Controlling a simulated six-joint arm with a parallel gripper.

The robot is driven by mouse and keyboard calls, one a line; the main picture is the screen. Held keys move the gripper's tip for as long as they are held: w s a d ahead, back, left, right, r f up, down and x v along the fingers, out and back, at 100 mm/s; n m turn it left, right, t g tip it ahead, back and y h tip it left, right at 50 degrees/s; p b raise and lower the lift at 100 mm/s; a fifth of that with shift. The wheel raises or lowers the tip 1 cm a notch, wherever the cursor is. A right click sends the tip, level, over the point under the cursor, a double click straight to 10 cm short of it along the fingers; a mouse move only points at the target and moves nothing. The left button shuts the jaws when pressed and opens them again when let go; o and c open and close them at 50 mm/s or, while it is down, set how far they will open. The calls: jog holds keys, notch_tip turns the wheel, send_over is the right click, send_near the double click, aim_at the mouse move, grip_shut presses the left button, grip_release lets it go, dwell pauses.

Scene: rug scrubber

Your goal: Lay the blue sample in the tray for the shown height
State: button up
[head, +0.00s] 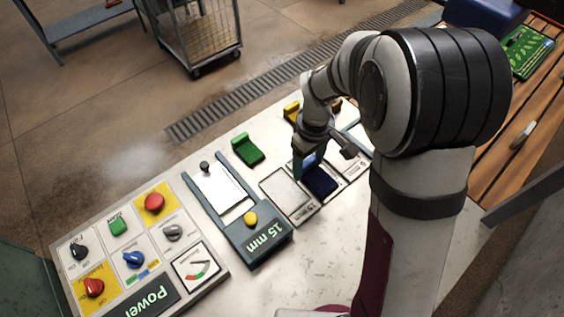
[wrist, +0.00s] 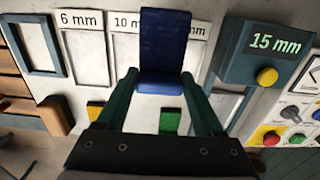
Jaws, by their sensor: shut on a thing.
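My gripper (head: 309,165) is shut on the blue sample (wrist: 163,45), an L-shaped piece with a thick end between the fingertips. In the head view the sample (head: 321,181) is over the middle of three label-marked trays; I cannot tell whether it touches. That tray's label reads "10 m" (wrist: 125,23), partly hidden by the sample. The left tray (wrist: 87,60) reads 6 mm and is empty. The right tray (head: 285,190) is empty, its label mostly covered in the wrist view. The gauge display (wrist: 275,43) reads 15 mm.
A green sample (head: 247,149) and a yellow sample (head: 291,110) lie behind the trays. The gauge's white plate (head: 217,188) and yellow button (head: 250,219) are left of the trays. A control panel (head: 140,245) stands further left.

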jog(key=a+f, duration=0.1)
jog(key=a, duration=0.1)
jog(key=a+f, duration=0.2)
jog(key=a, duration=0.1)
jog(key=w+a+f, duration=0.1)
jog(key=a, duration=0.1)
jog(key=shift+a+f, duration=0.15)
jog(key=shift+f, duration=0.2)
jog(key=shift+w+f, duration=0.1)
jog(key=shift+f, duration=1.75)
jog(key=o, duration=1.5)
jog(key=shift+f, duration=0.15)
notch_tip(320, 180, up, 12)
jog(key=s+d+r+m, duration=0.7)
jog(key=s+d+r, duration=0.15)
jog(key=s, duration=0.25)
jog(key=s+d+m, duration=0.1)
jog(key=s+m, duration=0.1)
jog(key=s, duration=0.2)
jog(key=s+d+m+y, duration=0.1)
jog(key=s+m, duration=0.2)
jog(key=s, duration=0.1)
jog(key=s+d+m, duration=0.1)
jog(key=s+m, duration=0.1)
jog(key=s, duration=0.3)
jog(key=shift+s+f+m+y, duration=0.1)
jog(key=shift+m+y, duration=0.2)
jog(key=shift+y, duration=0.1)
